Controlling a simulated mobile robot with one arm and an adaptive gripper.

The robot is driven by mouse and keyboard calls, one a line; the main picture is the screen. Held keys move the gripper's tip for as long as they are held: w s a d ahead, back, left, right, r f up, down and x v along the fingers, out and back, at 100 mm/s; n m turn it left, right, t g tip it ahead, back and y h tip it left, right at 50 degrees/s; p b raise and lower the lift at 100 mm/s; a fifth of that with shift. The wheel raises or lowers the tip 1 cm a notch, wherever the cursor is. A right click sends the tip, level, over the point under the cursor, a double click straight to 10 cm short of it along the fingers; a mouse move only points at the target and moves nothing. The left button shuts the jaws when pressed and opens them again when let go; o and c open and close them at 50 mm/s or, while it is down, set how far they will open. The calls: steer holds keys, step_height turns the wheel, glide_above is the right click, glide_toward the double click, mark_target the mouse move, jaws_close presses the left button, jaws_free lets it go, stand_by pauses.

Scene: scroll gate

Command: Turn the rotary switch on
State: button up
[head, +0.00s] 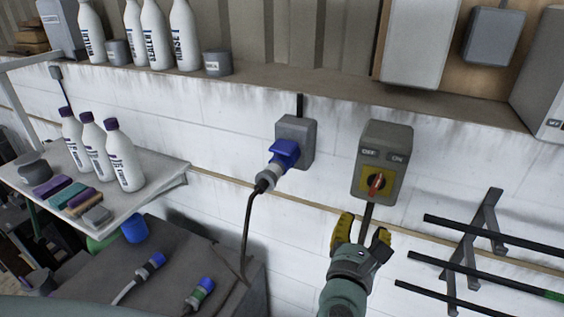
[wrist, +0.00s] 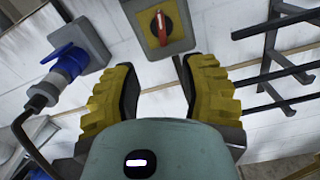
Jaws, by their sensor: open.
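The rotary switch (head: 376,183) is a red knob on a yellow plate, set in a grey box (head: 387,140) on the white wall. The box carries an OFF label on the left and an ON label on the right. The red knob (wrist: 162,27) also shows at the top of the wrist view, standing roughly upright there. My gripper (head: 362,230) is open and empty, just below the switch box in the head view. Its yellow fingers (wrist: 155,85) are spread wide in the wrist view, with the knob beyond them and apart from them.
A grey socket (head: 296,137) with a blue plug (head: 284,155) and hanging cable is left of the switch. A rack with dark bars (head: 480,232) juts out at right. A shelf (head: 155,180) with white bottles stands at left, above a dark bench with loose plugs.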

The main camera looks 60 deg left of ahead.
mark_target(375, 188)
steer(key=p+x, duration=0.6)
steer(key=x, duration=0.5)
steer(key=shift+w+r, duration=0.15)
steer(key=shift+w, duration=0.3)
steer(key=shift+p+x, duration=0.35)
steer(key=shift+x, duration=0.7)
steer(key=shift+a, duration=0.1)
jaws_close()
